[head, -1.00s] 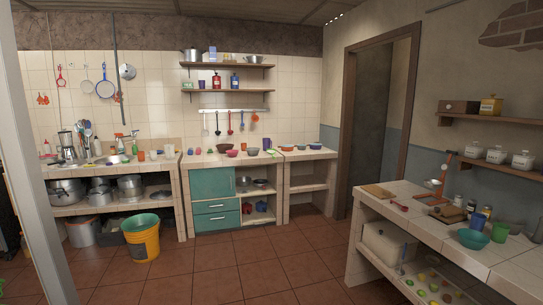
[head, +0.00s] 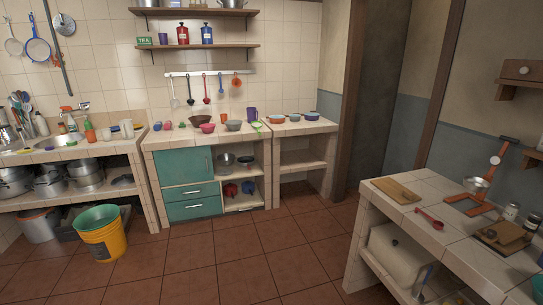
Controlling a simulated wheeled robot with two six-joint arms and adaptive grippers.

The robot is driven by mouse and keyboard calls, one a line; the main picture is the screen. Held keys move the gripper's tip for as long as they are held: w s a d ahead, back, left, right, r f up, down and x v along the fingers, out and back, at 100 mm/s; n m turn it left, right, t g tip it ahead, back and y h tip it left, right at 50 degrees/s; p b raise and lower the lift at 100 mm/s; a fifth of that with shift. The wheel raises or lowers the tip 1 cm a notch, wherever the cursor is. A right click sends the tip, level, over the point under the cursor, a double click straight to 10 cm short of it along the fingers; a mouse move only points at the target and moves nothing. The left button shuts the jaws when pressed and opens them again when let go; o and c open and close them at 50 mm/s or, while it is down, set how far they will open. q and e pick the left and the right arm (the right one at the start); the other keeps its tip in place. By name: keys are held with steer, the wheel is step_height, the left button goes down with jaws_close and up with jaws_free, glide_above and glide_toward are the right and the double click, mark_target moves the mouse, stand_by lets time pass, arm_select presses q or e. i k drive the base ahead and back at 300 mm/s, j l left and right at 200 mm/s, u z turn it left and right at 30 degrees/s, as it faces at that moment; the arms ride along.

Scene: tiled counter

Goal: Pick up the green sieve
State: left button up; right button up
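A small light green item (head: 257,127) lies on the tiled counter (head: 180,137) near its right end, by a purple cup (head: 252,114). It looks like the green sieve, but it is too small to be sure. A grey bowl (head: 233,125) stands just left of it. Neither of my grippers is in view.
Bowls and small colored items stand along the counter. Ladles hang from a rail (head: 210,74) above it. A yellow bucket (head: 103,242) with a green basin (head: 97,216) stands on the floor at left. A tiled table (head: 450,210) is at right. The floor between is clear.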

mark_target(256, 124)
steer(key=i+j+u, duration=0.1)
steer(key=i+u, duration=0.25)
steer(key=i, duration=2.3)
steer(key=i+l+z, duration=0.2)
steer(key=i, duration=0.5)
steer(key=i+l+z, duration=0.15)
steer(key=i, duration=0.5)
